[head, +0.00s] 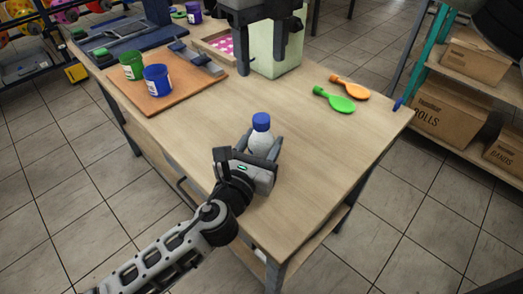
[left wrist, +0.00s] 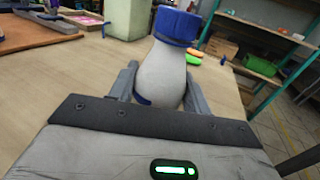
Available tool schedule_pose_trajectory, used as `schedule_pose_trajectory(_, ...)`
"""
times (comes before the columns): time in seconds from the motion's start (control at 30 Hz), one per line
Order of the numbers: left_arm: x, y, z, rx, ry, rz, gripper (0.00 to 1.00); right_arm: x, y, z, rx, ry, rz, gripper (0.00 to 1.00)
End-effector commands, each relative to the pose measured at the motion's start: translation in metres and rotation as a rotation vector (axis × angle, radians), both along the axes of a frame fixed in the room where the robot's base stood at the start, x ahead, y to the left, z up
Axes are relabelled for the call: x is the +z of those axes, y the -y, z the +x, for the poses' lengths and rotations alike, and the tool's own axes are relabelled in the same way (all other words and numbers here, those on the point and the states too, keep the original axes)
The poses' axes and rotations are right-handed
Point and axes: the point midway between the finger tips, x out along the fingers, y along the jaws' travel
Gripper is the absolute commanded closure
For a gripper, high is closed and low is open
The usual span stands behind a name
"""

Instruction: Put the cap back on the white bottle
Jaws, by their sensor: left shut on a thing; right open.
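The white bottle (head: 260,141) stands upright near the front edge of the wooden table. It also shows large in the left wrist view (left wrist: 161,78). The blue cap (head: 261,121) sits on top of the bottle's neck, and in the left wrist view the cap (left wrist: 177,25) covers the bottle's mouth. My left gripper (head: 263,148) is shut on the bottle's body, with one finger on each side. My right gripper (head: 262,55) is open and empty, pointing down above the table behind the bottle, in front of a pale green box.
The table (head: 300,130) is clear around the bottle. A brown board (head: 185,92) with a green jar (head: 132,66) and a blue jar (head: 158,80) is at the left. The pale green box (head: 283,52) stands at the back.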

Motion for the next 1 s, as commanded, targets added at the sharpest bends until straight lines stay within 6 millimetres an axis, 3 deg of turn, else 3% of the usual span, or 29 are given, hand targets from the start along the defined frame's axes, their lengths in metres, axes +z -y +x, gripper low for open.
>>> schedule_pose_trajectory(0.03,-0.001,0.000,0.000,0.000,-0.002,0.001,1.00,0.000,0.000,0.000,0.000,0.000,0.000,0.47)
schedule_pose_trajectory(0.07,-0.001,0.000,0.000,0.000,-0.002,0.001,0.44,0.000,0.000,0.000,0.000,0.000,0.000,0.47)
schedule_pose_trajectory(0.13,-0.001,0.000,0.000,0.000,-0.002,0.001,0.26,0.000,0.000,0.000,0.000,0.000,0.000,0.47)
schedule_pose_trajectory(0.43,-0.001,-0.001,-0.001,0.000,-0.001,0.000,0.26,0.000,0.000,0.000,0.000,0.000,0.000,0.47)
schedule_pose_trajectory(0.57,-0.001,-0.005,-0.012,0.000,-0.002,0.001,0.26,-0.001,0.000,0.000,0.000,0.000,0.000,0.47)
schedule_pose_trajectory(1.0,-0.003,-0.043,-0.104,-0.001,-0.006,0.002,0.26,-0.010,0.000,0.000,0.000,0.000,0.000,0.47)
